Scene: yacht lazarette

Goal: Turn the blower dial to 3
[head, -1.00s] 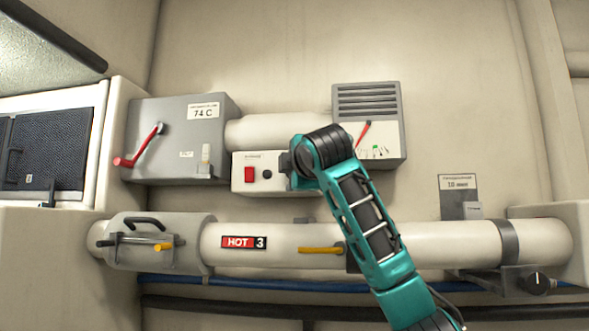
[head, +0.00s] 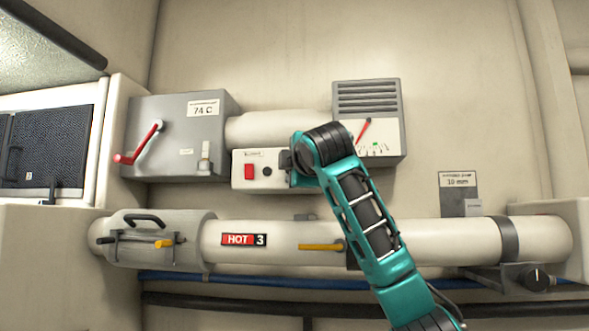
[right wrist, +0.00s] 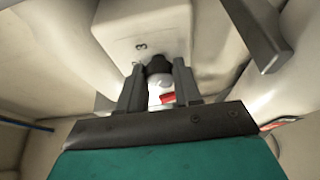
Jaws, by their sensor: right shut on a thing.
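The blower box (head: 246,184) is a small white box on the wall, with a red switch (head: 249,172) and a small round black part (head: 267,172) on its front. My right gripper (right wrist: 158,84) is at the right end of this box. In the right wrist view, its fingers are closed around a black dial (right wrist: 158,65), with a printed 3 on the pale face beside it. My forearm hides this dial in the head view, and its pointer cannot be read. My left gripper is not in view.
A grey box with a red lever (head: 148,142) is at left, and a vented panel (head: 368,100) is just right of my wrist. Below runs a white pipe (head: 430,240) with yellow handles. Another black knob (head: 537,278) is at lower right. The upper wall is clear.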

